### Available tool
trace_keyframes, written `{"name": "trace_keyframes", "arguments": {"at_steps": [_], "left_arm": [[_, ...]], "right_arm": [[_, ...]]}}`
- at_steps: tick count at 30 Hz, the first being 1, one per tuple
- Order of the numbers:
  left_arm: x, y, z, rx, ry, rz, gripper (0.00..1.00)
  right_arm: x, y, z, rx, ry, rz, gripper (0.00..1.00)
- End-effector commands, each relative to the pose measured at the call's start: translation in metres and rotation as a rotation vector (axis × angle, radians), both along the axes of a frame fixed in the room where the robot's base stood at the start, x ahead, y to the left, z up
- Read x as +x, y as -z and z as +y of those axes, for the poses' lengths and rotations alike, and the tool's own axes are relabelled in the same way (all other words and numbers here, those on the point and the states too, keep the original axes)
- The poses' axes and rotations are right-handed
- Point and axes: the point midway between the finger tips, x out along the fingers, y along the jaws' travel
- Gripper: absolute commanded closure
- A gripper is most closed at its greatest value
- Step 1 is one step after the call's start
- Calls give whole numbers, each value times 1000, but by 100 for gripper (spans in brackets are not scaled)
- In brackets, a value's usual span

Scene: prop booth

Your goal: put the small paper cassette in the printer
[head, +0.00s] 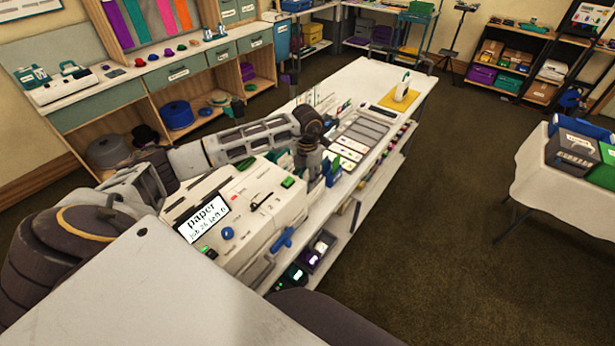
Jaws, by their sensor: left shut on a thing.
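The printer (262,203) is a cream box at the near end of the long white table. Its tilted screen (203,217) reads "paper" above a smaller line too small to read surely. A blue button and green lights sit by the screen, and a blue handle (283,238) is on its right side. My left arm reaches over behind the printer. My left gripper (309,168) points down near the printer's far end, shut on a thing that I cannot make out. I cannot pick out the small paper cassette for sure. My right gripper is not in view.
A blue holder (332,168) stands on the table just right of my left gripper. Cards and trays (362,135) lie farther along, then a white bottle (402,88) on a yellow mat. A lower shelf (335,228) holds small dark boxes. Open carpet lies to the right.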

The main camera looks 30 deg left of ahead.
Motion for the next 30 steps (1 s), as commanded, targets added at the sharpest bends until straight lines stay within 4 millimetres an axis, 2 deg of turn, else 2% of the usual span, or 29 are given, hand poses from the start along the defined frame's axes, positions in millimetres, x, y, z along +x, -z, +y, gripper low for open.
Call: {"name": "trace_keyframes", "arguments": {"at_steps": [22, 23, 28, 30], "left_arm": [[0, 6, 0, 0, 0, -1, 99], [0, 5, 0, 0, 0, -1, 62], [0, 6, 0, 0, 0, -1, 40], [0, 6, 0, 0, 0, -1, 40]], "right_arm": [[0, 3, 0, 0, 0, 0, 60], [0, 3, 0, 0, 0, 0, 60], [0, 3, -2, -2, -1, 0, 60], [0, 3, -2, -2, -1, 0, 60]]}}
